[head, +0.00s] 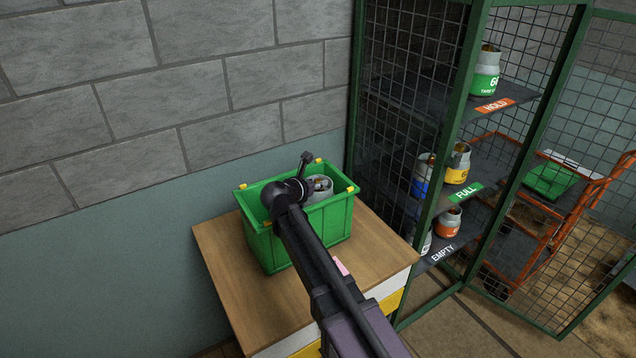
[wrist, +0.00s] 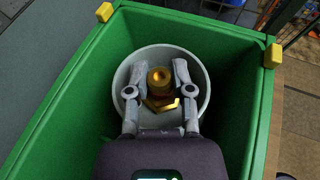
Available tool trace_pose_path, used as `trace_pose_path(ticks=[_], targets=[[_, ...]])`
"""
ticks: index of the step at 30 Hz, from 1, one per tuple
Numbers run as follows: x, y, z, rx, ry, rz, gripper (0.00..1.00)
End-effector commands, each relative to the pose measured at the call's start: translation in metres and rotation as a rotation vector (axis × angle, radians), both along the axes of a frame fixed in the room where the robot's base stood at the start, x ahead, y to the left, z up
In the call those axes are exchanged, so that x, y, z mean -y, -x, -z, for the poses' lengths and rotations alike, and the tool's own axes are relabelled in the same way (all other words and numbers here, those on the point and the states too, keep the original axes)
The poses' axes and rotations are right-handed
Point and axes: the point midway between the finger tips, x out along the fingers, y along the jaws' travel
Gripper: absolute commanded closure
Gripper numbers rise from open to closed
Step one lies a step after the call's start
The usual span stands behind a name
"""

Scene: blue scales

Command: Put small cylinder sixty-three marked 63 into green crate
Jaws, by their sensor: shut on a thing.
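The green crate (head: 334,221) with yellow corner pieces stands on a wooden-topped cabinet against the wall. In the wrist view its green wall (wrist: 50,110) surrounds a small grey cylinder (wrist: 197,60) with a brass valve (wrist: 158,82). The cylinder (head: 322,184) also shows inside the crate in the head view. My gripper (wrist: 158,72) is shut on the cylinder at its valve, within the pale round collar. The cylinder looks upright. Its number marking is hidden, and I cannot tell whether its base touches the crate floor.
A green mesh cage right of the cabinet has shelves marked HOLD (head: 495,106), FULL (head: 468,191) and EMPTY (head: 442,253), with several cylinders. An orange trolley (head: 545,225) stands beyond. The wooden top (head: 225,262) has bare room around the crate.

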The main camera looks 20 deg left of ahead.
Motion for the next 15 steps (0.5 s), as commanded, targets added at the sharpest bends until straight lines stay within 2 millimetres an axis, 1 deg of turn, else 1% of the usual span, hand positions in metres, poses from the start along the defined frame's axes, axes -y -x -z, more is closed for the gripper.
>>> trace_pose_path(ticks=[15], targets=[[0.0003,-0.0003,0.0089,0.003,0.002,0.0,1.0]])
